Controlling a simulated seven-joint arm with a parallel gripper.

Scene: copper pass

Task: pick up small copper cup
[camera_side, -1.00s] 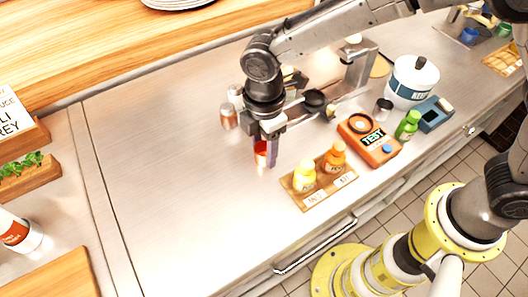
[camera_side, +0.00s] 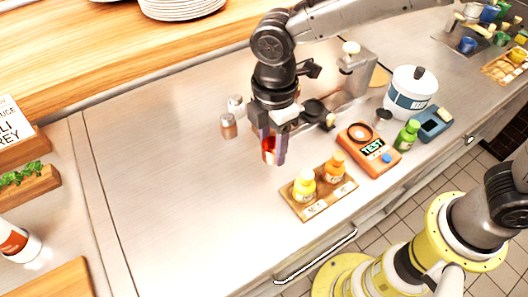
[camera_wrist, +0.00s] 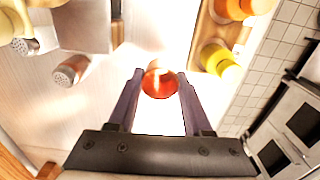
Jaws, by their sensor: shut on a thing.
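The small copper cup (camera_side: 270,149) is a shiny orange-red cup between the fingers of my gripper (camera_side: 273,153). In the wrist view the cup (camera_wrist: 159,80) sits between the two dark fingertips of my gripper (camera_wrist: 158,78), with its opening partly visible. The gripper is shut on the cup. The fingers hide part of the cup's side in the side view. The cup appears held above the steel counter (camera_side: 180,190); the exact gap is hard to tell.
A wooden tray (camera_side: 312,211) with yellow and orange bottles stands right of the gripper. An orange tester (camera_side: 369,149), a green bottle (camera_side: 407,134) and a white pot (camera_side: 410,92) stand farther right. Shakers (camera_side: 229,126) stand to the left. The counter's left part is clear.

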